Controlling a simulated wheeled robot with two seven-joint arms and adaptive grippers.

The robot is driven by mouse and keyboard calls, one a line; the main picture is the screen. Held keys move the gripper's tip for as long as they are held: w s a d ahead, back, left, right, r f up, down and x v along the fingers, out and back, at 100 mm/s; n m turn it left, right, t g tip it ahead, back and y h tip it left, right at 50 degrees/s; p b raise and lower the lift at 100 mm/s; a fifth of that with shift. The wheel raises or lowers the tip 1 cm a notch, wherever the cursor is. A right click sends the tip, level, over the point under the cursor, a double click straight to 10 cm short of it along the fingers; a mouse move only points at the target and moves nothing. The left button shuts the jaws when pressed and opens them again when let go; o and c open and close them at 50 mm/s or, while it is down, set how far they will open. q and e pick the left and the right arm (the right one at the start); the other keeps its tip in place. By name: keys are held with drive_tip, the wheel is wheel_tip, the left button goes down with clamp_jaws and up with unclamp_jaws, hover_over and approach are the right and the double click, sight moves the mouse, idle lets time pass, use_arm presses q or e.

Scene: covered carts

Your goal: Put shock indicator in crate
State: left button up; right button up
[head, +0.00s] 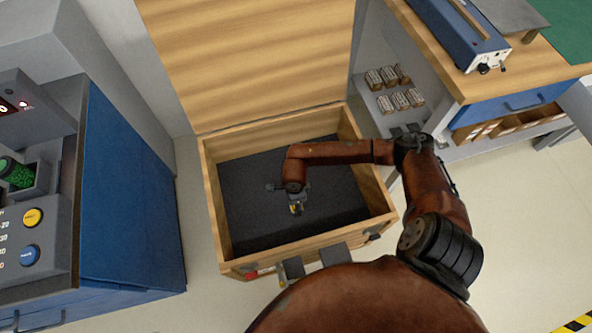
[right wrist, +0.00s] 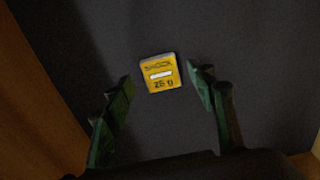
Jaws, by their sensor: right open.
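The shock indicator (right wrist: 161,73) is a small yellow square with a white window and dark print reading "SHOCK" and "25 G". It lies on the dark floor inside the open wooden crate (head: 224,220). In the head view a small yellow patch of it (head: 296,209) shows by my right gripper (head: 294,198). My right gripper is down inside the crate, fingers open. In the right wrist view the indicator lies between and just beyond the green fingertips (right wrist: 162,76), with a gap on both sides. My left gripper is not in view.
The crate's lid (head: 255,60) stands open at the back. A blue cabinet (head: 130,190) with a button panel is at the left. At the right a workbench (head: 510,75) holds a blue device (head: 455,30), with a shelf of small boxes (head: 395,88) beside it.

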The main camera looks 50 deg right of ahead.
wheel_tip(320, 180, up, 5)
drive_tip(key=shift+w+f+p, duration=0.1)
drive_tip(key=shift+w+p, duration=0.05)
drive_tip(key=shift+p, duration=0.7)
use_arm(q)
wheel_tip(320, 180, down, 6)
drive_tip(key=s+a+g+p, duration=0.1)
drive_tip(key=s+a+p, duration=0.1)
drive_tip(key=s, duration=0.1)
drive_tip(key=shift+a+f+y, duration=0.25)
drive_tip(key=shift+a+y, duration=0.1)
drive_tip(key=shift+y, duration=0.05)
use_arm(e)
wheel_tip(320, 180, up, 5)
drive_tip(key=shift+r, duration=0.1)
